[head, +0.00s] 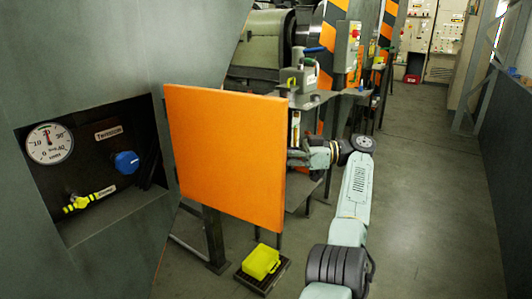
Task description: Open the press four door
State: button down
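An orange square door (222,152) stands swung out from the grey-green press wall (80,45), at the right side of a recess. The open recess shows a round gauge (49,143), a blue knob (126,162) and a yellow-handled valve (80,202). My arm reaches in from the lower right. My gripper (298,157) is at or just behind the door's right edge. Its fingertips are small and partly hidden, so I cannot tell whether it touches the door or is open or shut.
A yellow box (261,262) sits on a dark floor tray below the door, near a dark metal post (214,238). Machinery with orange-black striped guards (330,40) stands behind. The aisle floor (425,200) on the right is clear, bounded by a dark wall.

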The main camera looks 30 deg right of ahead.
jog(key=shift+w+d, duration=0.15)
jog(key=shift+d, duration=0.05)
dwell(0.5)
jog(key=c, duration=1.6)
grip_release()
jog(key=shift+a+f, duration=0.1)
